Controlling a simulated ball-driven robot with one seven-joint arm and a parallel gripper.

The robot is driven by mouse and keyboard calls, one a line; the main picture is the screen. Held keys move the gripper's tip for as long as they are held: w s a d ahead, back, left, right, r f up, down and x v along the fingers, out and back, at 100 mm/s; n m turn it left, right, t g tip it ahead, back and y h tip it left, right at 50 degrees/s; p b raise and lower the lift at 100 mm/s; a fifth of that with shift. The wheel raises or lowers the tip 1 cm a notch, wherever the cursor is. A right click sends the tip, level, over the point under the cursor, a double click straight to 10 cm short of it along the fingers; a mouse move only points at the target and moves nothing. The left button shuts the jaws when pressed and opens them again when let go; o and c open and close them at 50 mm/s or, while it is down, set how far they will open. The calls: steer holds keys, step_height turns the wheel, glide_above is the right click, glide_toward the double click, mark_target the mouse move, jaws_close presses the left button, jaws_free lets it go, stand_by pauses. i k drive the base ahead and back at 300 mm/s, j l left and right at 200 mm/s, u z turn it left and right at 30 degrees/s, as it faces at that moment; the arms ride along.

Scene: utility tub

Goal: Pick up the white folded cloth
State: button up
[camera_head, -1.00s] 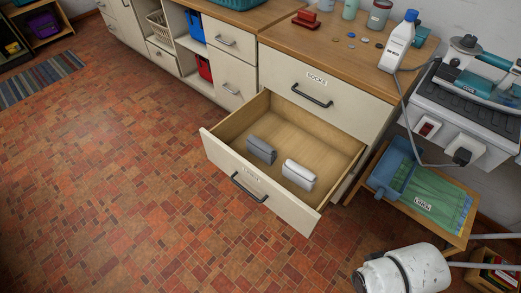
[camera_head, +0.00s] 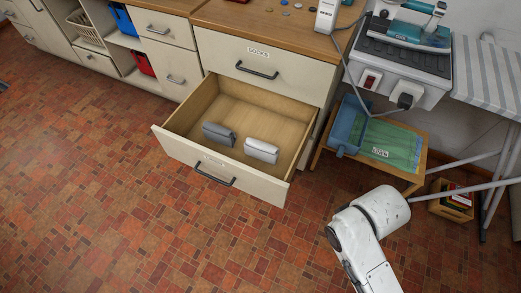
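A white folded cloth (camera_head: 262,151) lies in the open lower drawer (camera_head: 270,188), near its front wall and right of the middle. A grey folded cloth (camera_head: 219,134) lies to its left, a small gap apart. Both rest on the wooden drawer bottom. Part of my white arm shows at the lower right, on the floor side of the drawer and apart from it. My gripper is not in view.
The drawer marked SOCKS (camera_head: 256,66) above is shut. A low wooden stand (camera_head: 408,178) with a blue container (camera_head: 347,125) and green linen (camera_head: 392,145) is right of the drawer. An iron (camera_head: 413,32) stands above it. The tiled floor in front is clear.

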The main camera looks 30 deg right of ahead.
mark_target(266, 152)
steer(key=i+j, duration=0.15)
steer(key=i, duration=0.25)
steer(key=i+j, duration=0.2)
steer(key=i, duration=0.25)
steer(key=i+j, duration=0.15)
steer(key=i, duration=0.25)
steer(key=z, duration=0.05)
